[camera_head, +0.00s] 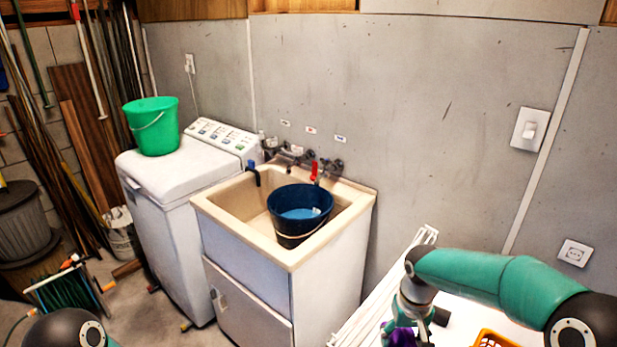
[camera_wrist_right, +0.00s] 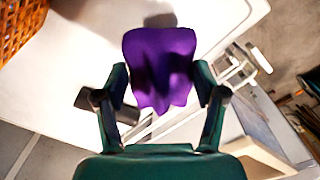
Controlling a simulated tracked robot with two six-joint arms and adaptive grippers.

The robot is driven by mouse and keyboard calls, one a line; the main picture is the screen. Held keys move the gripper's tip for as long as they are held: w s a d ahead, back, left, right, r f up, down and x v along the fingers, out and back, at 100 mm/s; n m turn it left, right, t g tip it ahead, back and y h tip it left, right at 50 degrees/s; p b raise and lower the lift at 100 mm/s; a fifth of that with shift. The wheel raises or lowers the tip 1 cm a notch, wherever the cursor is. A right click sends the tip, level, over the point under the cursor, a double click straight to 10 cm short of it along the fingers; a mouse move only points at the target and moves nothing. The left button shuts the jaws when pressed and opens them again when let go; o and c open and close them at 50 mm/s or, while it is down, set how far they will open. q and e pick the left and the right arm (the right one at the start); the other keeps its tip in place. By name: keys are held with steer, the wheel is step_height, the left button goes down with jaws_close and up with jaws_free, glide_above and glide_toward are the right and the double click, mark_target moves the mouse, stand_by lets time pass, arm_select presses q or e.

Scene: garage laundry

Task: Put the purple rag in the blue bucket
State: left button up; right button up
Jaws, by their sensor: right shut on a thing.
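The purple rag (camera_wrist_right: 160,65) hangs between the fingers of my right gripper (camera_wrist_right: 163,95) in the right wrist view, and the gripper is shut on it. In the head view a small part of the purple rag (camera_head: 401,338) shows at the bottom edge, under my right gripper (camera_head: 408,325). The blue bucket (camera_head: 300,212) stands in the sink basin, left of and beyond my right gripper. It is upright, with its handle hanging at the front. My left gripper is not in view; only a dark part of my left arm shows at the bottom left.
The beige sink (camera_head: 293,258) has taps along its back rim. A green bucket (camera_head: 152,128) stands on the white washing machine (camera_head: 165,185). An orange basket (camera_head: 493,339) and a white rack (camera_head: 380,290) are near my right arm. Poles lean at the far left.

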steer(key=s+f, duration=0.4)
steer(key=shift+f, duration=0.3)
steer(key=shift+a, duration=0.4)
stand_by(0.3)
